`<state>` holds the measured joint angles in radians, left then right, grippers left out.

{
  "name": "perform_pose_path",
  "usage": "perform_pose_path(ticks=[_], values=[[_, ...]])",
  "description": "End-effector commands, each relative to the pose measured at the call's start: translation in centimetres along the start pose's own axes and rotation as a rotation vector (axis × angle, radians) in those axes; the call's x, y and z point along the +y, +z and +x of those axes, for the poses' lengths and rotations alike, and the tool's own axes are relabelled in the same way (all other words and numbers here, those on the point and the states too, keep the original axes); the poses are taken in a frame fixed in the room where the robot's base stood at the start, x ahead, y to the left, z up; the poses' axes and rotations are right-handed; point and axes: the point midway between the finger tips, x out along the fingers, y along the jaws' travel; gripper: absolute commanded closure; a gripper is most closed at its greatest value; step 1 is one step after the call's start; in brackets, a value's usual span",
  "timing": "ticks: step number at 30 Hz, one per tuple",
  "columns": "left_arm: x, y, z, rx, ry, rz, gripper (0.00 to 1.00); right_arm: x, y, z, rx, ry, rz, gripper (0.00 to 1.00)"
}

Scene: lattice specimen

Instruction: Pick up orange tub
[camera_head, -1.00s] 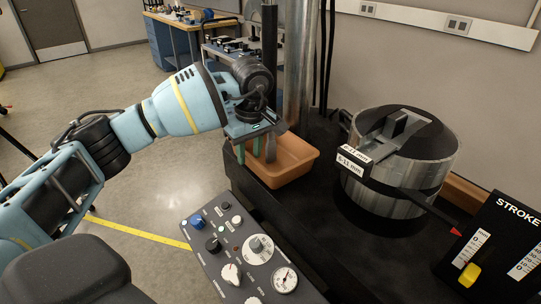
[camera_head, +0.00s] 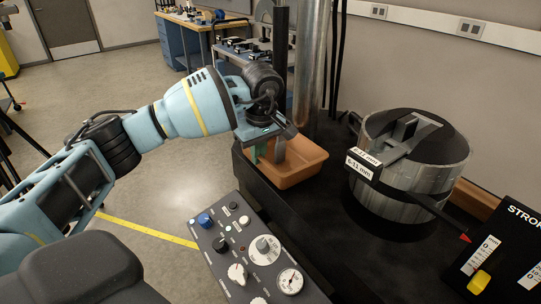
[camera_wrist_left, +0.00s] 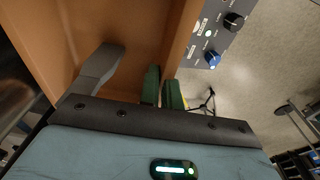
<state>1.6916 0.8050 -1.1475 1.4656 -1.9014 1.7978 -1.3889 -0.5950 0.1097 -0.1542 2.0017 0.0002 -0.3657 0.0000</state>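The orange tub (camera_head: 298,172) stands upright at the left back of the black machine bed in the head view. Its wall also shows in the left wrist view (camera_wrist_left: 178,40). My left gripper (camera_head: 262,157) reaches down at the tub's left side. In the left wrist view its two green fingers (camera_wrist_left: 162,80) are close together, one on each side of the tub's wall, and look shut on it. A grey angled piece (camera_wrist_left: 100,68) reaches over the tub's inside; I cannot tell whether it belongs to the gripper. My right gripper is not in view.
A control panel with knobs (camera_head: 245,250) is in front of the tub. Metal columns (camera_head: 311,60) rise behind it. A large metal cylinder (camera_head: 405,195) stands to the right, with a stroke scale board (camera_head: 505,255) beyond. The floor at left is open.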

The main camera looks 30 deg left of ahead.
Motion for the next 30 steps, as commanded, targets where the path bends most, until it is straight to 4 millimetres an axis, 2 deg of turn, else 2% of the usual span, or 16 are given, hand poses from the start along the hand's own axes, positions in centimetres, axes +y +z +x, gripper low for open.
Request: perform_pose_path(ticks=[5, 14, 30], values=[[-0.1, 0.0, -0.2, -0.001, -0.01, 0.002, 1.0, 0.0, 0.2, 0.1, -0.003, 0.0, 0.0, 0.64], [0.0, -0.4, -3.4, -0.001, -0.006, 0.001, 1.0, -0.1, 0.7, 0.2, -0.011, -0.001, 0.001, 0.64], [-5.4, 3.9, -4.4, 0.0, -0.006, 0.003, 1.0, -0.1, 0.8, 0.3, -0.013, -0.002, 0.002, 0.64]])
